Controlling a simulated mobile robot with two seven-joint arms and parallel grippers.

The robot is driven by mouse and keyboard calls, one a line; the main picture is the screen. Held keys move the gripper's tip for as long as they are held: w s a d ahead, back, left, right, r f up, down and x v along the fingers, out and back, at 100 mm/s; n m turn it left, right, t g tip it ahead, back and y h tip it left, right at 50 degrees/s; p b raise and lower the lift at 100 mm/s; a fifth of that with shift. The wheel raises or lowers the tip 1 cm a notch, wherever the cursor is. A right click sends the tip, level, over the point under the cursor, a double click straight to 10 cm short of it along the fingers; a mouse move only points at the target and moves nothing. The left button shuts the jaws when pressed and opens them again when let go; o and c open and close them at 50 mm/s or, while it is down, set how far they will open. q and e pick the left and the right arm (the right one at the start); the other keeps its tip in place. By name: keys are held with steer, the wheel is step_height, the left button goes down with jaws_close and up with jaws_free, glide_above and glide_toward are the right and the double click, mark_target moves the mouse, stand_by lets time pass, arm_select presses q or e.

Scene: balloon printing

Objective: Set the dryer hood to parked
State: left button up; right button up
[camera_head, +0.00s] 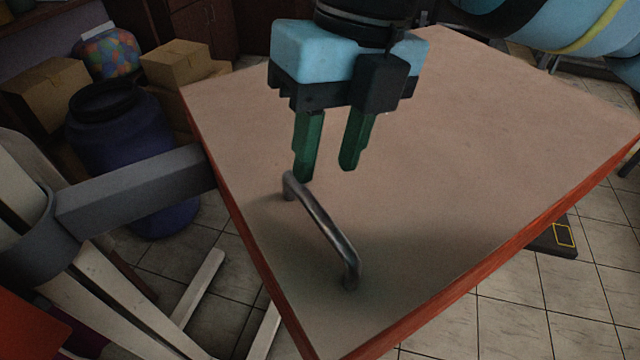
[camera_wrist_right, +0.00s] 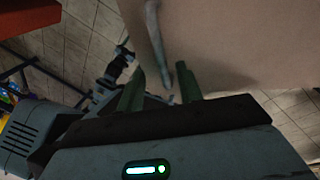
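The dryer hood shows as a broad tan panel (camera_head: 470,150) with red edges, filling the middle of the head view. A curved metal handle (camera_head: 325,230) stands up from its near left part. It also shows in the right wrist view (camera_wrist_right: 155,35). My right gripper (camera_head: 325,174) has two green fingers, apart and empty, pointing down beside the handle's far end. In the right wrist view the handle's end appears between the fingertips (camera_wrist_right: 160,78). I cannot tell whether a finger touches the handle. My left gripper is not in view.
A grey bar (camera_head: 135,185) meets the panel's left edge from a ring at far left. Behind it stand a dark blue barrel (camera_head: 130,130), cardboard boxes (camera_head: 175,62) and a container of colourful balloons (camera_head: 108,52). Tiled floor (camera_head: 510,320) is open at lower right.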

mark_target(317, 205)
steer(key=shift+s+a+f, duration=0.1)
steer(key=shift+a+f, duration=0.05)
steer(key=shift+f, duration=0.75)
steer(key=shift+s+a+f, duration=0.1)
steer(key=shift+a+f, duration=0.1)
steer(key=shift+f, duration=0.7)
steer(key=shift+a+f, duration=0.15)
steer(key=shift+f, duration=0.75)
steer(key=shift+c, duration=0.2)
jaws_close()
